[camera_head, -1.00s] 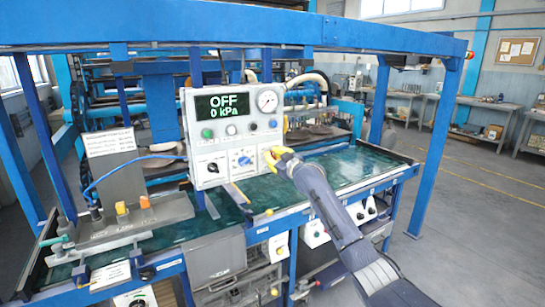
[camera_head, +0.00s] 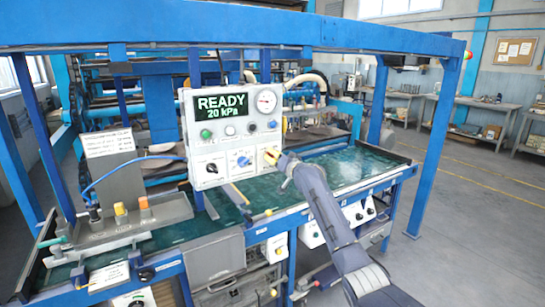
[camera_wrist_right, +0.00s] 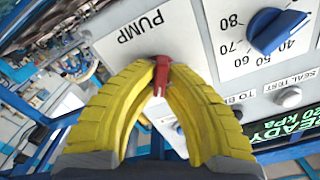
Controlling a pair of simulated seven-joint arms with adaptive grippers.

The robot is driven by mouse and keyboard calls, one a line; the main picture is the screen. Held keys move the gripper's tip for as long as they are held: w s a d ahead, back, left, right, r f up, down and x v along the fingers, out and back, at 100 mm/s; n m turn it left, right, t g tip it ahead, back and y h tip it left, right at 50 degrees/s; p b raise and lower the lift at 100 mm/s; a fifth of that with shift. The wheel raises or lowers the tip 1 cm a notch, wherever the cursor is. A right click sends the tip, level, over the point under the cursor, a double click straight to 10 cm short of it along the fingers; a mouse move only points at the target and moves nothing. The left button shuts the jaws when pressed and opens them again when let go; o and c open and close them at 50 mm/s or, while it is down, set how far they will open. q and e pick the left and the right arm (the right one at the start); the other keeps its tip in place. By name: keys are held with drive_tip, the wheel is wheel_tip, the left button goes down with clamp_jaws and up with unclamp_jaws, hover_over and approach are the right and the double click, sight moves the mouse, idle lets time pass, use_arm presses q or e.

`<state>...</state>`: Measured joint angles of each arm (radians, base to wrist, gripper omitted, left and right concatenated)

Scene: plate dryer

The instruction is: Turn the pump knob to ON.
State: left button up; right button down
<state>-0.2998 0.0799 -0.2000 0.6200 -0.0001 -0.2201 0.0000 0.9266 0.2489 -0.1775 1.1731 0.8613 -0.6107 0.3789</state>
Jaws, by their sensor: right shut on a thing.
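The grey-white control panel (camera_head: 203,150) stands over the green table. Its display (camera_head: 222,107) reads READY, 20 kPa. The red pump knob (camera_wrist_right: 160,76) sits beside the PUMP label in the right wrist view. My right gripper (camera_head: 270,155) is at the panel's lower right corner, and its yellow fingers (camera_wrist_right: 161,68) are shut on the knob from both sides. The fingers hide part of the knob and any marks around it, so I cannot read its position there. My left gripper is not in view.
A blue dial (camera_wrist_right: 278,32) with a number scale sits close to the pump knob. A black knob (camera_head: 212,168) is further left on the panel. A grey fixture (camera_head: 120,215) stands at the table's left. The green tabletop (camera_head: 345,168) is mostly clear at right.

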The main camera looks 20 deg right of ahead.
drive_tip(key=shift+m, duration=1.2)
drive_tip(key=c, duration=1.5)
unclamp_jaws()
drive_tip(key=shift+o, duration=0.2)
drive_tip(key=v, duration=1.2)
